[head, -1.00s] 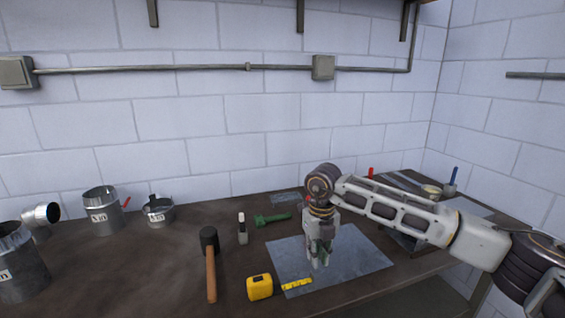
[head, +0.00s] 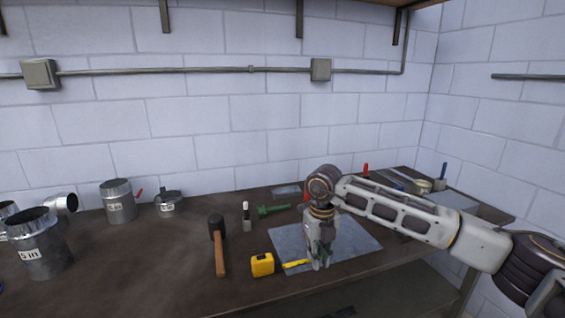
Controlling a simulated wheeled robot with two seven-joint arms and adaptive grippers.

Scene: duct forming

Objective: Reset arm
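My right arm reaches in from the right, and its gripper (head: 320,264) points down over the front part of a flat grey metal sheet (head: 355,238) on the workbench (head: 150,275). I see nothing held in it. The fingertips are small and close together, so their opening is unclear, and I cannot tell whether they touch the sheet. My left gripper is not in view.
A yellow tape measure (head: 262,265) and a mallet (head: 219,250) lie left of the sheet. A green tool (head: 274,210) lies behind. Metal duct pieces (head: 42,245) stand at the left. A cup (head: 440,184) stands at the back right. The bench's left middle is clear.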

